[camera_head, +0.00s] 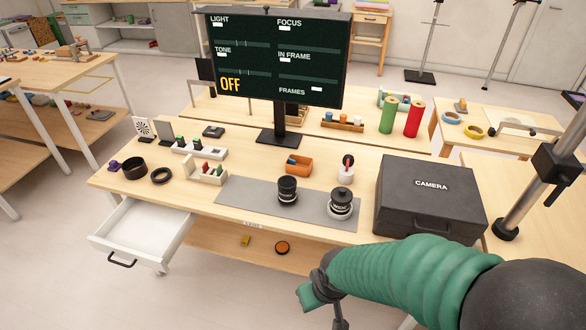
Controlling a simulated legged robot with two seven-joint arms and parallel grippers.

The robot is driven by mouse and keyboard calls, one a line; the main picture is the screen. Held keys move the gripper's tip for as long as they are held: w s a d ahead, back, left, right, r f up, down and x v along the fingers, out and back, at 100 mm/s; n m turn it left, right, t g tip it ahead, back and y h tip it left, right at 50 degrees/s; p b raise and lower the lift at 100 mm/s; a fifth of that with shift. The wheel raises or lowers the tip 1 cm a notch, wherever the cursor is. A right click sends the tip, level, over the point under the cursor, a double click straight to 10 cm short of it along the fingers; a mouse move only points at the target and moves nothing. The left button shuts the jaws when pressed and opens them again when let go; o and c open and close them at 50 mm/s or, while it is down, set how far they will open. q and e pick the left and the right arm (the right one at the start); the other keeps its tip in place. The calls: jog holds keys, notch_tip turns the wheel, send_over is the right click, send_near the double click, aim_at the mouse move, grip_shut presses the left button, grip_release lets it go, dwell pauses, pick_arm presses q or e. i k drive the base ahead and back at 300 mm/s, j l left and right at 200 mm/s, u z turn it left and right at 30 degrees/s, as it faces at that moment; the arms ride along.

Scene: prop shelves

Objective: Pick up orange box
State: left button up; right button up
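A small orange box (298,164), open at the top, sits on the wooden table (240,160), behind the grey mat and in front of the monitor stand. Something dark lies in or behind it. My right arm comes in from the lower right in a green sleeve. Its gripper (322,300) is low, in front of the table's front edge and well apart from the orange box. Its fingers are partly hidden and I cannot tell whether they are open. My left gripper is not in view.
Two dark lens-like cylinders (287,190) stand on the grey mat (240,194). A black camera case (430,195) stands at right. A white drawer (142,232) hangs open at front left. A monitor (279,60) rises behind. A red-topped white holder (346,172) is right of the box.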

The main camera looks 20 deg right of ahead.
aim_at(299, 165)
jog(key=i+l, duration=0.1)
jog(key=i, duration=0.4)
jog(key=i+l, duration=0.1)
jog(key=i, duration=0.45)
jog(key=i+l+u, duration=0.1)
jog(key=i, duration=0.4)
